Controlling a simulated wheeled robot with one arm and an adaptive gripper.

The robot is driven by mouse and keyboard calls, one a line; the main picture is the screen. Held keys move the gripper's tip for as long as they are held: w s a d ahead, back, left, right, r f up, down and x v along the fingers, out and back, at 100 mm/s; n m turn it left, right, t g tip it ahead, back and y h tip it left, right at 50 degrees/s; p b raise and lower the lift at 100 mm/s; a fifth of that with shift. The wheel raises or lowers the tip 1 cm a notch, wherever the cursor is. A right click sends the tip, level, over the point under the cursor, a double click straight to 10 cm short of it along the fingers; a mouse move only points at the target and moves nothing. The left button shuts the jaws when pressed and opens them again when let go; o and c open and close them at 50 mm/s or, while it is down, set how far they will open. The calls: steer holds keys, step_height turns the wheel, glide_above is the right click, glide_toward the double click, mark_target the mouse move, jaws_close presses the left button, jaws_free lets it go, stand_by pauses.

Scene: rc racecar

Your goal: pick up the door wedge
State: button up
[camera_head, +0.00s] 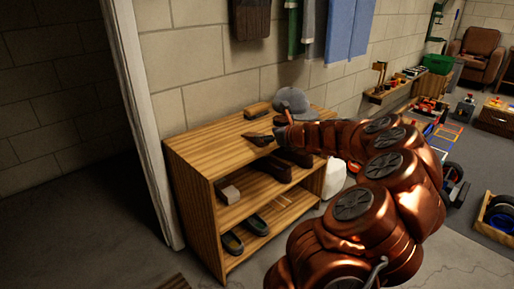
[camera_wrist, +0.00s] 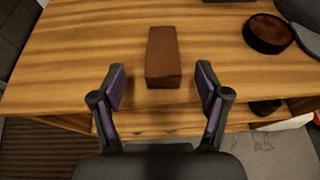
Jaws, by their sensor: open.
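The door wedge appears to be the brown, tapering block (camera_wrist: 163,57) lying on the wooden shelf top (camera_wrist: 70,60) in the wrist view. My gripper (camera_wrist: 161,78) is open, with one finger to each side of the block's near end. Gaps show between the block and both fingers in the picture, and nothing is held. In the head view my gripper (camera_head: 258,138) is small and dark over the front part of the shelf top; I cannot tell the wedge apart from it there.
A grey cap (camera_head: 291,102) and a brush (camera_head: 257,110) lie at the back of the top. A round dark brown thing (camera_wrist: 268,33) sits right of the wedge. Shoes (camera_head: 256,224) and a pale block (camera_head: 229,194) are on lower shelves. Clothes (camera_head: 348,28) hang above.

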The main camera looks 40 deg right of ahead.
steer(key=shift+w+d+f, duration=0.1)
steer(key=shift+d+f, duration=0.15)
steer(key=shift+f, duration=0.05)
steer(key=shift+b+x, duration=0.4)
steer(key=shift+x, duration=0.6)
steer(key=b+x, duration=0.3)
steer(key=x, duration=0.1)
steer(key=shift+w+a+f, duration=0.1)
steer(key=shift+f, duration=0.15)
steer(key=shift+w, duration=0.5)
steer(key=c, duration=1.3)
steer(key=shift+o, duration=0.2)
steer(key=shift+r, duration=0.15)
